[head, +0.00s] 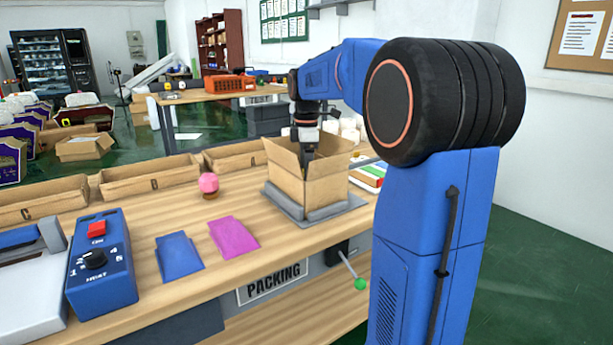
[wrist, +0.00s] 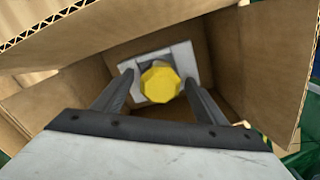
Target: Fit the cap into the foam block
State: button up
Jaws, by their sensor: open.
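In the wrist view, a yellow faceted cap (wrist: 160,84) sits at the grey foam block (wrist: 184,56) inside an open cardboard box (wrist: 262,75). Whether the cap is fully seated in the block's recess cannot be told. My gripper (wrist: 156,86) reaches down into the box with its two dark fingers spread, one on each side of the cap; it is open. In the head view, my gripper (head: 306,158) points down into the box (head: 318,190), whose walls hide the cap and foam block.
The box stands with flaps raised on a grey plate (head: 338,216) at the bench's right. A pink ball-topped object (head: 208,184), a blue packet (head: 178,256), a magenta packet (head: 233,237) and a blue control box (head: 101,262) lie to its left. Cardboard bins (head: 148,177) line the back edge.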

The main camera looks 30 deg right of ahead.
notch_tip(320, 180, up, 12)
jog(key=shift+r, duration=0.15)
dwell(0.3)
dwell(0.4)
